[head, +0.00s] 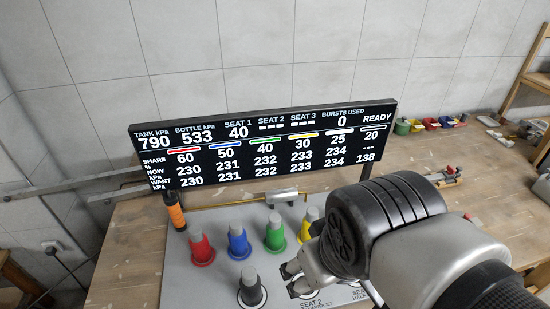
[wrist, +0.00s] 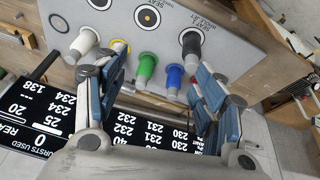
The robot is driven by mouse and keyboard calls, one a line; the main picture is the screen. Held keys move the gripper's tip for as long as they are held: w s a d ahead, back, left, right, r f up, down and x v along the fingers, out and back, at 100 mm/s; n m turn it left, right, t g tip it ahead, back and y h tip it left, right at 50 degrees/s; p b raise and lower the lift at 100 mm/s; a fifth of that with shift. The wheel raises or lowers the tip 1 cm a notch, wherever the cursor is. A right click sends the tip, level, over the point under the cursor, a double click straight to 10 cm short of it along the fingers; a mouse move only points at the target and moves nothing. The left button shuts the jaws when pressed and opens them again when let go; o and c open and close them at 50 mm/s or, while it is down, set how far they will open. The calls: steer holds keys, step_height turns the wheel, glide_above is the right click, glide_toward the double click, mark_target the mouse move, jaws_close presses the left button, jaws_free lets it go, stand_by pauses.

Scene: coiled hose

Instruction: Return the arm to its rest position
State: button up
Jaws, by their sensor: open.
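My gripper (head: 299,279) is in the lower middle of the head view, above the grey panel (head: 185,282). In the wrist view my gripper (wrist: 155,88) has its two blue-padded fingers wide apart, with nothing held between them. Beyond the fingers a green plug (wrist: 147,67) and a blue plug (wrist: 175,80) stand on the panel. My arm covers the right part of the panel in the head view.
A dark plug (head: 250,287) stands in a ringed seat. Red (head: 202,250) and yellow (head: 309,224) plugs stand behind; a white plug (wrist: 85,42) shows in the wrist view. A display (head: 270,143) rises behind the panel. Colored bins (head: 430,124) sit far right.

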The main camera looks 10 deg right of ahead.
steer(key=shift+s+d+r+m+t, duration=0.15)
steer(key=shift+s+m, duration=0.15)
steer(key=shift+m, duration=0.15)
steer(key=shift+s+d+m+t, duration=0.15)
steer(key=shift+s+m, duration=0.1)
steer(key=shift+m, duration=0.2)
stand_by(0.9)
